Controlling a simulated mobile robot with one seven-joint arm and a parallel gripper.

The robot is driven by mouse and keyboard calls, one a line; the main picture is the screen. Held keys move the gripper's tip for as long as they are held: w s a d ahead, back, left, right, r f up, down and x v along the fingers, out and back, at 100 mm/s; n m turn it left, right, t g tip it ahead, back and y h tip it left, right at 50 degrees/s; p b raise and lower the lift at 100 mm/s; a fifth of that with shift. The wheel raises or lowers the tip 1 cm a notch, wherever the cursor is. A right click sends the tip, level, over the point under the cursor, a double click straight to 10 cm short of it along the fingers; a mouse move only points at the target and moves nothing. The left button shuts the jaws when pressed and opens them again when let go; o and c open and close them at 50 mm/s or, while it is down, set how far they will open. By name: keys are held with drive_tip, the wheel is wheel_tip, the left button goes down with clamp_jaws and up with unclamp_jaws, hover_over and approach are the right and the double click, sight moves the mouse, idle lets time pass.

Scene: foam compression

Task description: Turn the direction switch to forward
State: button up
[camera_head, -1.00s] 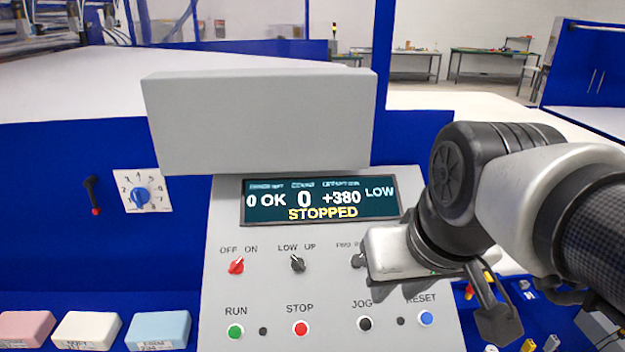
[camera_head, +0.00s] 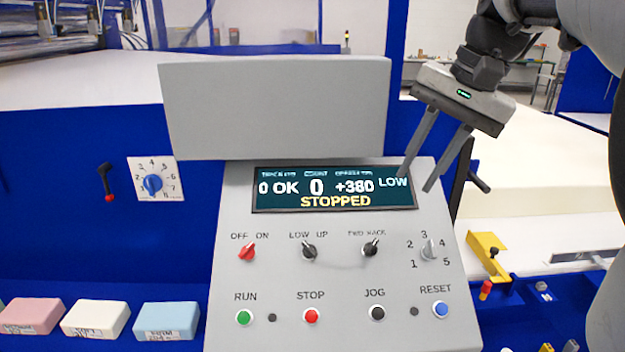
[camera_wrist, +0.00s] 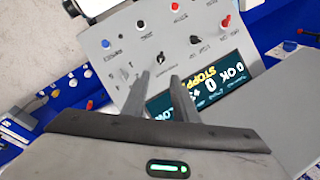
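The direction switch is a black knob (camera_head: 370,248) under the label FWD BACK on the grey control panel (camera_head: 340,280). Its pale tip leans up and right, to the BACK side. In the wrist view the switch (camera_wrist: 161,57) lies just beyond my fingertips, with the panel upside down. My gripper (camera_head: 416,182) is open and empty, its two fingers pointing down in front of the right end of the display (camera_head: 333,188). In the wrist view a clear gap shows between the fingers (camera_wrist: 162,77). The gripper is apart from the switch. The display reads STOPPED.
A LOW UP switch (camera_head: 309,251) and a red OFF ON switch (camera_head: 247,252) sit to the left. A numbered dial (camera_head: 429,250) is on the right. RUN, STOP, JOG and RESET buttons line the row below. A grey box (camera_head: 275,108) stands above the display.

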drive_tip(key=b, duration=0.2)
approach(373, 245)
drive_tip(key=shift+m, duration=0.3)
drive_tip(key=x, duration=0.8)
clamp_jaws()
